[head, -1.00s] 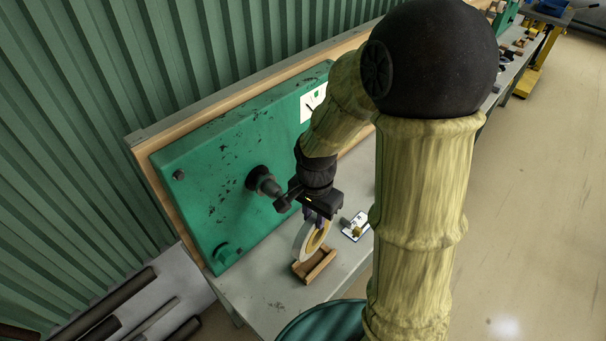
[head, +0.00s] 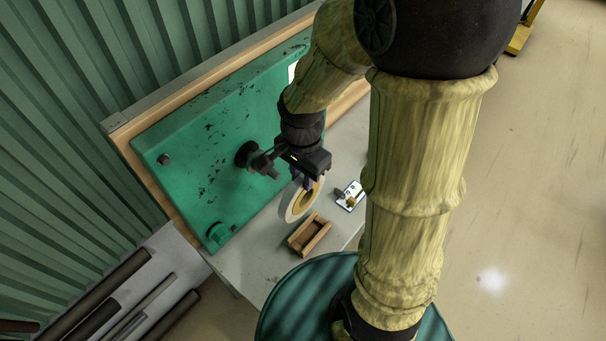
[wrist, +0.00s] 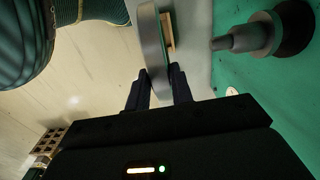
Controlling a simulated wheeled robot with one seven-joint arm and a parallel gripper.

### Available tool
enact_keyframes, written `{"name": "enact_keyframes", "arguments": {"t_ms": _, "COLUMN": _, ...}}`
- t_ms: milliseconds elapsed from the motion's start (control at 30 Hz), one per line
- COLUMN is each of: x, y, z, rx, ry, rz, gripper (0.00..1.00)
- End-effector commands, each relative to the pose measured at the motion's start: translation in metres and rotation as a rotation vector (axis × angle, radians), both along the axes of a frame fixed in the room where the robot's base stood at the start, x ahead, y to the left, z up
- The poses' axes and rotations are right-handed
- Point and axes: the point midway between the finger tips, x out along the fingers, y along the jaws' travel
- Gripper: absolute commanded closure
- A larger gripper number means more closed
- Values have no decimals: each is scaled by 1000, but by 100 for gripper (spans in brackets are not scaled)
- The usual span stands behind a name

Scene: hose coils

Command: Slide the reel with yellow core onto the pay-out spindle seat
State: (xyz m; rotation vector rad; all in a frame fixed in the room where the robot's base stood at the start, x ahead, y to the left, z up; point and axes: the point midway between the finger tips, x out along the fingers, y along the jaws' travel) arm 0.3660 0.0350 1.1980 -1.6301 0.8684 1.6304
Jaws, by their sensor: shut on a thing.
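The reel (head: 290,205) is a white ring with a yellow core (head: 306,199). My gripper (head: 305,182) is shut on its upper rim and holds it upright, above and apart from the wooden cradle. In the wrist view the reel (wrist: 150,40) shows edge-on between my fingertips (wrist: 158,75). The dark spindle (head: 262,161) sticks out from the green panel (head: 200,140), to the left of the reel. In the wrist view the spindle (wrist: 240,37) is to the right of the reel, with a clear gap. My gripper partly hides the reel's top.
An empty wooden cradle (head: 318,235) sits on the grey bench (head: 250,260) below the reel. A small white card-like item with a brown piece (head: 350,195) lies to its right. Dark pipes (head: 110,295) lie at lower left.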

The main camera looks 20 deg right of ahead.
Motion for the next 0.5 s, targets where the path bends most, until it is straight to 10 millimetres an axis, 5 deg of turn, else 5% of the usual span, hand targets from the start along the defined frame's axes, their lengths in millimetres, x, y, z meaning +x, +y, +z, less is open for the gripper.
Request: {"name": "enact_keyframes", "arguments": {"t_ms": 500, "x": 16, "y": 10, "z": 1, "rx": 0, "ry": -2, "rz": 2, "gripper": 100}}
